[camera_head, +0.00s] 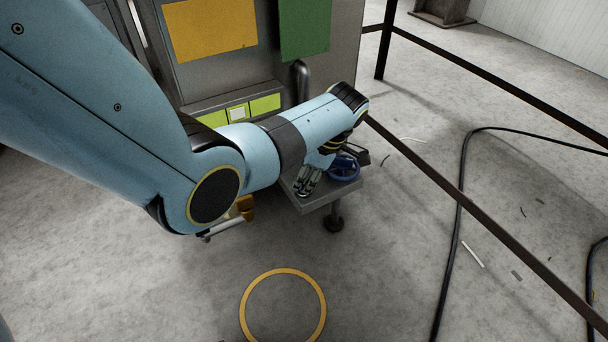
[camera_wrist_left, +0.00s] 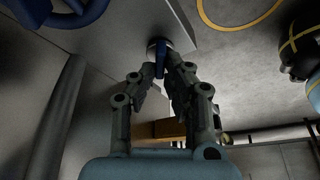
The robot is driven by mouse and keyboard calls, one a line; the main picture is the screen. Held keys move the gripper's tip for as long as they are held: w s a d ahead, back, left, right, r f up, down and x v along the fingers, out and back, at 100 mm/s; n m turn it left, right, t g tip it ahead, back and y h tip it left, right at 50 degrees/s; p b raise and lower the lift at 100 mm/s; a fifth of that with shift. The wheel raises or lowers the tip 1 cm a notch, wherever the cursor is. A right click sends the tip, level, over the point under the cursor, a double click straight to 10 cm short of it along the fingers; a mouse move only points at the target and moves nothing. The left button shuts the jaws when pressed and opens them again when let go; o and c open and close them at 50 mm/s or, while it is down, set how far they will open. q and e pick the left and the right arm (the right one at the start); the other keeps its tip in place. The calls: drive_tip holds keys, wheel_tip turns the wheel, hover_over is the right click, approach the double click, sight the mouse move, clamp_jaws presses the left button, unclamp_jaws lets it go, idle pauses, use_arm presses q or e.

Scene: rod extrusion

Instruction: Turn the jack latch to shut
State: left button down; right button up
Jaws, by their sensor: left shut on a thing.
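The jack latch (camera_wrist_left: 161,52) is a small blue lever on a round pale mount, set on the side of a grey metal shelf (camera_head: 311,207). It shows in the left wrist view, between the fingertips. My left gripper (camera_wrist_left: 163,76) is shut on the blue lever. In the head view the same gripper (camera_head: 308,181) is at the shelf's top left part, and its fingers hide the latch there. My left arm reaches across the picture from the upper left. My right gripper is not in view.
A blue handwheel (camera_head: 343,168) stands on the shelf just right of my left gripper. A grey cabinet (camera_head: 338,50) with yellow and green panels rises behind. A dark railing (camera_head: 480,217) runs along the right. A yellow ring (camera_head: 244,306) marks clear floor in front.

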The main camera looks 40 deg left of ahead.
use_arm(q)
drive_tip(key=shift+n, duration=0.6)
drive_tip(key=shift+d+n+g+h, duration=0.1)
drive_tip(key=shift+n+g+h, duration=0.3)
drive_tip(key=shift+n, duration=0.6)
drive_tip(key=shift+n+g, duration=0.3)
drive_tip(key=shift+n, duration=0.7)
drive_tip(key=shift+h, duration=0.3)
drive_tip(key=shift+n, duration=0.6)
drive_tip(key=c, duration=1.3)
unclamp_jaws()
